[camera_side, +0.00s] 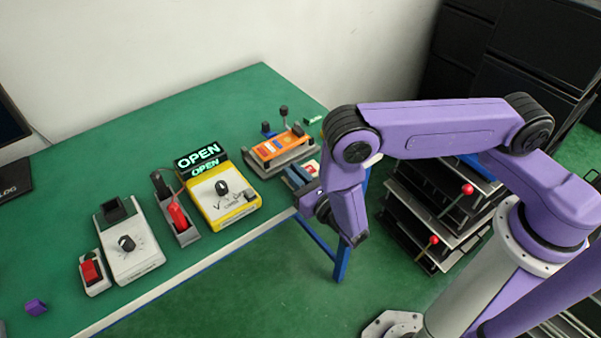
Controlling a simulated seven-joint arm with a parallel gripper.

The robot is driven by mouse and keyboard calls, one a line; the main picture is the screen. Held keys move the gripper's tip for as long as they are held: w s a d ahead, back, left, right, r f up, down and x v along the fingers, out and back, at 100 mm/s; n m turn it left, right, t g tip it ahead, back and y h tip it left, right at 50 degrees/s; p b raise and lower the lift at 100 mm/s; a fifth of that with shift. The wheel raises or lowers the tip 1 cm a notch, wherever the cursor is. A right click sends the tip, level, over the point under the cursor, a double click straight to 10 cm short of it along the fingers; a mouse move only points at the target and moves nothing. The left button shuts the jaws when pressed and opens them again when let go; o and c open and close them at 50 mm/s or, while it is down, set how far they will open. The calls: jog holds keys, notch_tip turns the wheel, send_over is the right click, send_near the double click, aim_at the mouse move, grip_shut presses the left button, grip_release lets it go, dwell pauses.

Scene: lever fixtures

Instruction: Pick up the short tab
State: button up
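I cannot tell for certain which thing is the short tab. A small purple piece (36,307) lies alone on the green table at the front left. A small green piece (314,119) lies near the table's back right corner. My gripper (316,198) hangs at the table's right front edge, beside a blue fixture with a white and red part (306,172). My wrist partly hides this fixture. The fingers are small and dark here, and I cannot see whether they are open or hold anything.
Along the green table (110,178) stand a red switch box (94,272), a white knob box (130,245), a red lever fixture (178,214), a yellow box (222,197) with an OPEN sign (200,158), and an orange fixture (279,148). The back left is clear.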

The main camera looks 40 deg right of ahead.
grip_shut()
jog(key=shift+r, duration=0.15)
jog(key=shift+r, duration=0.55)
jog(key=s+d+r, duration=0.6)
jog(key=s+r, duration=0.6)
jog(key=s, duration=0.1)
jog(key=w+d+m+g+h, duration=0.2)
jog(key=w+d+m+h, duration=0.55)
jog(key=d, duration=0.65)
jog(key=s+a+n+t+y, duration=0.1)
jog(key=s+a+n+y, duration=0.2)
jog(key=a, duration=0.4)
jog(key=s+a+n+t+y, duration=0.1)
jog(key=s+a+n+y, duration=0.3)
jog(key=a, duration=0.3)
jog(key=shift+s+f, duration=0.15)
jog(key=shift+f, duration=0.05)
